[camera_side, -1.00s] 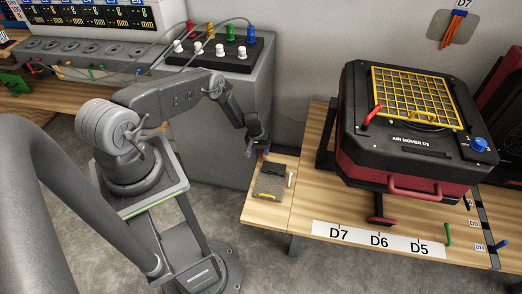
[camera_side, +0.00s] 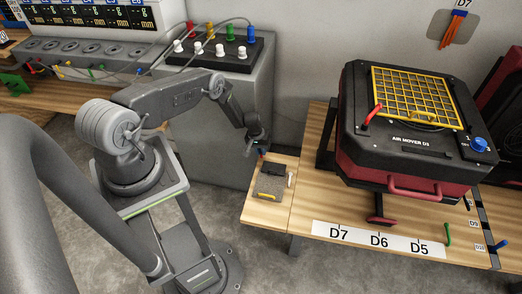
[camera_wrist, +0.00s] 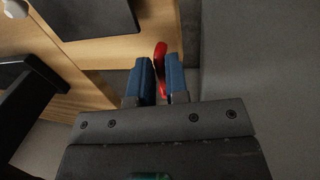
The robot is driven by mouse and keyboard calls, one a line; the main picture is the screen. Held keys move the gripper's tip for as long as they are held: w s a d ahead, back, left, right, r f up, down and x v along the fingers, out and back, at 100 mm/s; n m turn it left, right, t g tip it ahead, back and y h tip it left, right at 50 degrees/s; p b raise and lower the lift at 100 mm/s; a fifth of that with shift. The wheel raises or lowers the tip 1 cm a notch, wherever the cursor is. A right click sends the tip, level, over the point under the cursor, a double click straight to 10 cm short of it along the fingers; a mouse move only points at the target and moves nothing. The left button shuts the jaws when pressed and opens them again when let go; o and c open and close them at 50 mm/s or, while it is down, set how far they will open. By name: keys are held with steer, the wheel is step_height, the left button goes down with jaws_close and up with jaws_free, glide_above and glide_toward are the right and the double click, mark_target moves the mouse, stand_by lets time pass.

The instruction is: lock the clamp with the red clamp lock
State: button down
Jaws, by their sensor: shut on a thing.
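My gripper (camera_wrist: 161,82) has two blue fingertips and is shut on the red clamp lock (camera_wrist: 161,55) in the wrist view. I cannot tell for sure whether this fixture is the clamp. A dark plate also shows at the top left of the wrist view (camera_wrist: 90,15).
A small white piece (camera_side: 291,179) lies to the right of the fixture. The black and red air mover (camera_side: 405,145) stands to the right, with a yellow grid (camera_side: 415,96) on top. A grey cabinet (camera_side: 220,125) rises behind my gripper.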

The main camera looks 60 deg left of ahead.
steer(key=m, duration=0.4)
steer(key=m+g, duration=0.1)
steer(key=m, duration=0.1)
steer(key=shift+w+d+m+h, duration=0.15)
steer(key=shift+w+m+h, duration=0.15)
steer(key=shift+m, duration=0.1)
steer(key=m, duration=0.2)
steer(key=m+g, duration=0.1)
steer(key=m, duration=0.3)
steer(key=shift+d, duration=0.25)
steer(key=shift+m, duration=0.3)
steer(key=c, duration=1.1)
jaws_free()
